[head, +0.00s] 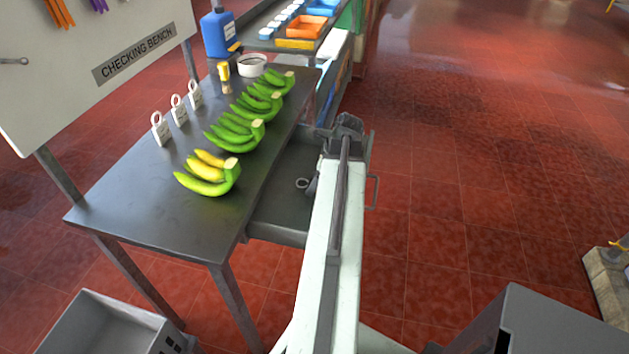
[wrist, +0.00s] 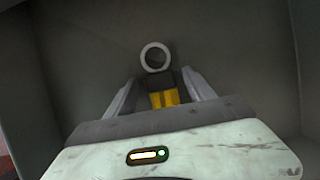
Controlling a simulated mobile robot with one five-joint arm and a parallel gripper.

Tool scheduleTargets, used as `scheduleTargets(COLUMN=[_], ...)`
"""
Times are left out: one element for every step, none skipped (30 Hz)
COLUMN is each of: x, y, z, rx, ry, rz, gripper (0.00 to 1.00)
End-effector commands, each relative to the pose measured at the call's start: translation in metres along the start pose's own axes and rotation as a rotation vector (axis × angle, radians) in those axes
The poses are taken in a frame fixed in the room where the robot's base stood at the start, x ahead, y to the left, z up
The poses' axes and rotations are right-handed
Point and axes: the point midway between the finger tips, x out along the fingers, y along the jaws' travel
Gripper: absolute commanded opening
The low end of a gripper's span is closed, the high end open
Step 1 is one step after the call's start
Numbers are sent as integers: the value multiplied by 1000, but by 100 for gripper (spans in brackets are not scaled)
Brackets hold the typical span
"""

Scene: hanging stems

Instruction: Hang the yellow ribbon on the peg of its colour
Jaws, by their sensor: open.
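The yellow ribbon (wrist: 163,99) shows in the wrist view as yellow strips below a dark block, with a pale ring (wrist: 145,60) above. My gripper (wrist: 160,82) is open, with one finger on each side of the block and strips. I cannot tell whether the fingers touch them. In the head view a small ring (head: 301,178) shows in the grey tray (head: 278,212) beside the bench, next to my arm. My arm hides most of the gripper there. A grey peg (head: 14,61) sticks out from the white board; its colour mark is not visible.
The white board (head: 120,35) carries orange (head: 59,12) and purple (head: 98,5) ribbons at its top. Several banana hands (head: 232,133) and white tags (head: 160,129) stand on the bench (head: 150,205). A blue jug (head: 217,33) is at its far end. Red floor is open to the right.

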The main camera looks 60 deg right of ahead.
Motion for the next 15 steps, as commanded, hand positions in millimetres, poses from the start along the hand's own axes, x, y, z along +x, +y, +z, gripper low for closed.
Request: scheduleTargets(x=[-4, -6, -11, -15, -19, -26, -32, -38, -45, -51, -57, -64, -69, -73, -77], y=[0, 0, 0, 0, 0, 0, 0, -2, -3, -4, -5, -6, -6, -6, -6], z=[1, 1, 1, 2, 2, 3, 3, 4, 5, 6, 6, 6, 6, 6, 5], rx=[0, 0, 0, 0, 0, 0, 0, 0, 0, 0, 1, 1, 1, 1, 0], ry=[0, 0, 0, 0, 0, 0, 0, 0, 0, 0, 0, 0, 0, 0, 0], rz=[0, 0, 0, 0, 0, 0, 0, 0, 1, 1, 1, 1, 0, 0, 0], gripper=[62, 62, 62, 62, 62, 62, 62, 62, 62, 62, 62, 62, 62, 62, 62])
